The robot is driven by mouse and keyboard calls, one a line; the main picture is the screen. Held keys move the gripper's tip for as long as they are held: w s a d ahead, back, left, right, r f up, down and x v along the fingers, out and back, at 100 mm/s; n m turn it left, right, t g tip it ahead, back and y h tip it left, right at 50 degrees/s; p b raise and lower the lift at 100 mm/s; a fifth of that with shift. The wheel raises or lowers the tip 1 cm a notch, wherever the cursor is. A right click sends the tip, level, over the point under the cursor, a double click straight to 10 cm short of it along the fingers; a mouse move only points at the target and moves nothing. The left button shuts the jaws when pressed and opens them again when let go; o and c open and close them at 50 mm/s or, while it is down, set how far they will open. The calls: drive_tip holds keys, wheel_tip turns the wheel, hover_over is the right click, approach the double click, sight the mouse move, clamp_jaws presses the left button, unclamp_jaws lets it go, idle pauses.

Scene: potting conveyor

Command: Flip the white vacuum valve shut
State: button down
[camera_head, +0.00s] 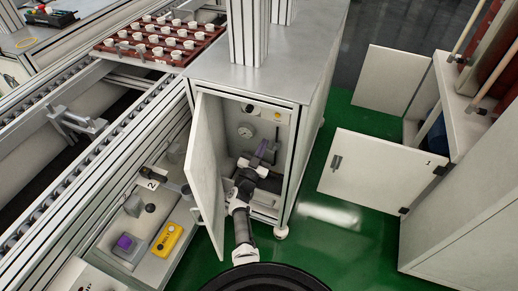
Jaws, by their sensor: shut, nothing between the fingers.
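The grey cabinet (305,120) in the middle stands with its white door (207,165) swung open to the left. My arm reaches up from the bottom of the picture into the cabinet. My gripper (261,151) is inside the opening, below the upper panel, and looks shut and empty. Its fingertips are small and partly hidden by my own wrist. A round gauge (245,130) shows at the upper left inside. I cannot clearly make out the white vacuum valve; my wrist and gripper cover much of the middle of the interior.
A black knob (249,108) and a yellow button (277,115) sit on the panel above. The open door bounds my arm on the left. A yellow control box (167,240) lies beyond it. A red tray (160,53) of white cups stands behind.

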drive_tip(key=f+v, duration=0.1)
drive_tip(key=v, duration=0.8)
